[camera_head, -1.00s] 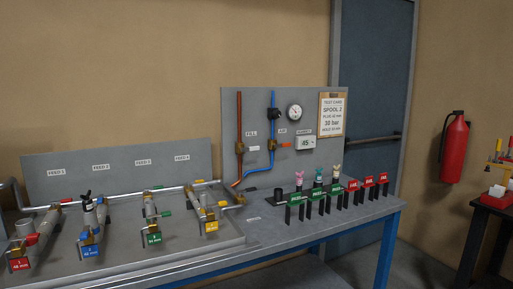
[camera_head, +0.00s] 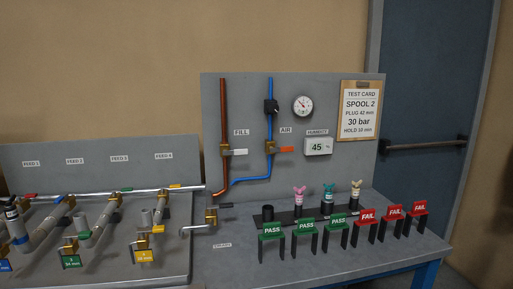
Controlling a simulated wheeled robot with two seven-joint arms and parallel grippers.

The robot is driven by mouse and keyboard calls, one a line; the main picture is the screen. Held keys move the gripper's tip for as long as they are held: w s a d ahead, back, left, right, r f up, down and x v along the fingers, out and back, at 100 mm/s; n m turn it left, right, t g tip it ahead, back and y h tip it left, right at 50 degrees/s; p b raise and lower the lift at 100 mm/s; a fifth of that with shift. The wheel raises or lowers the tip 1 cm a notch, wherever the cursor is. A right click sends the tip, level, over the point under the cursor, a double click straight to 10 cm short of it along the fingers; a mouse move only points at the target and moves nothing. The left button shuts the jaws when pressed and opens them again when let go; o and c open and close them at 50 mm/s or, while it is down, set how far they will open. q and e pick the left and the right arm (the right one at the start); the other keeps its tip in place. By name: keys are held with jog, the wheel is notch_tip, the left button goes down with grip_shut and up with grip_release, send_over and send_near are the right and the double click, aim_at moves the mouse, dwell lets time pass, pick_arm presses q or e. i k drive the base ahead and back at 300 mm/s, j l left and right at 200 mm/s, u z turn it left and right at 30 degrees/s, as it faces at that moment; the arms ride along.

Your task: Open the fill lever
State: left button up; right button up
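The fill lever (camera_head: 237,152) is a white handle on a brass valve (camera_head: 224,150) on the copper pipe, under the FILL label (camera_head: 241,132) on the grey back panel. The handle points sideways to the right, across the upright pipe. To its right, an orange air lever (camera_head: 286,149) sits on a brass valve on the blue pipe and also points right. Neither of my grippers shows in the head view.
A pressure gauge (camera_head: 303,105), a humidity display (camera_head: 318,146) reading 45 and a test card (camera_head: 360,110) are on the panel. Green PASS stands (camera_head: 305,228) and red FAIL stands (camera_head: 392,212) line the bench front. Feed pipes with colored valves (camera_head: 143,255) fill the left. A drain valve (camera_head: 211,216) sits below the panel.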

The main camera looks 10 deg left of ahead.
aim_at(236, 152)
jog(key=i+l, duration=0.2)
jog(key=l, duration=0.15)
jog(key=i+l+u, duration=0.15)
jog(key=l, duration=0.25)
jog(key=i+l, duration=0.3)
jog(key=i+l+u, duration=0.1)
jog(key=l, duration=0.35)
jog(key=i, duration=0.1)
